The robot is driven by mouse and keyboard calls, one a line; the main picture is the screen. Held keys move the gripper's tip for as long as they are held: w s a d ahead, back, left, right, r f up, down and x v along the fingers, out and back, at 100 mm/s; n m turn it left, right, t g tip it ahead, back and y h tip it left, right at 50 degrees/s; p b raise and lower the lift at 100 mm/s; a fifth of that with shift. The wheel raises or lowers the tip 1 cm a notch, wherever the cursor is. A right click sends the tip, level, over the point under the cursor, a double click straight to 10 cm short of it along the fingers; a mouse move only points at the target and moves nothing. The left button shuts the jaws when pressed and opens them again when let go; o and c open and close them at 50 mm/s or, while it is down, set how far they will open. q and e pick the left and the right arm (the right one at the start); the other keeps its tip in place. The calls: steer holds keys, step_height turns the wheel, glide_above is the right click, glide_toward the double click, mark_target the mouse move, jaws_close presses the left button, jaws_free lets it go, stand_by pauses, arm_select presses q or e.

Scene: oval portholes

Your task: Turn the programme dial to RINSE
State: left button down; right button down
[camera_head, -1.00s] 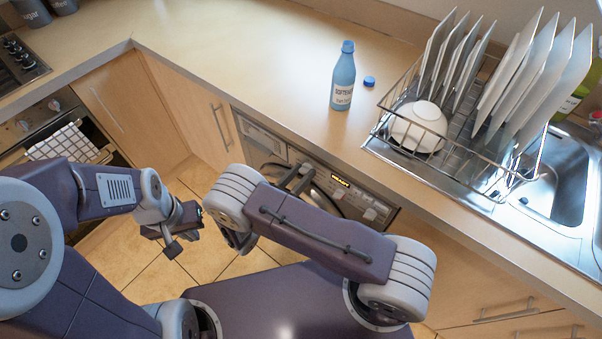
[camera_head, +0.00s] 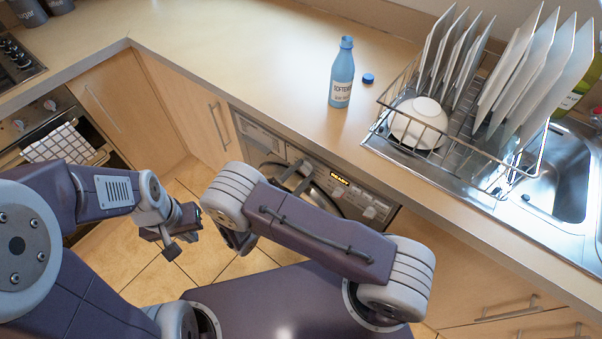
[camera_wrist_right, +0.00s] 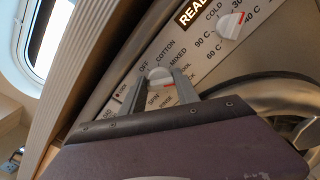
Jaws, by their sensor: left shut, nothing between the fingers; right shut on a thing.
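The programme dial (camera_wrist_right: 159,77) is a small pale knob with a red mark on its lower right side. COTTON and MIXED are printed above it, OFF to its left, and SPIN and RINSE below. My right gripper (camera_wrist_right: 163,88) is shut on the dial, one grey finger on each side. The right finger hides part of the lettering, and I cannot tell exactly which label the red mark meets. In the head view the right gripper (camera_head: 296,180) is at the washing machine's (camera_head: 318,178) front panel. My left gripper (camera_head: 182,237) is shut and empty, away from the machine.
A temperature dial (camera_wrist_right: 230,26) with a red mark sits near the programme dial, beside a lit display (camera_wrist_right: 192,12). On the worktop above stand a blue softener bottle (camera_head: 342,75), its cap (camera_head: 368,78) and a dish rack (camera_head: 377,147). An oven (camera_head: 45,125) is at left.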

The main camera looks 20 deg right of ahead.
steer(key=m, duration=0.3)
steer(key=m+b, duration=0.1)
steer(key=shift+s+f+m, duration=0.1)
steer(key=shift+f+m, duration=0.15)
steer(key=shift+m, duration=0.05)
steer(key=m+b, duration=0.1)
steer(key=m, duration=0.2)
steer(key=shift+f+m, duration=0.1)
steer(key=shift+m, duration=0.2)
steer(key=m+b, duration=0.2)
steer(key=m, duration=0.1)
steer(key=shift+f, duration=0.1)
steer(key=shift+m+b, duration=1.1)
steer(key=shift+m, duration=0.9)
steer(key=c, duration=0.9)
jaws_free()
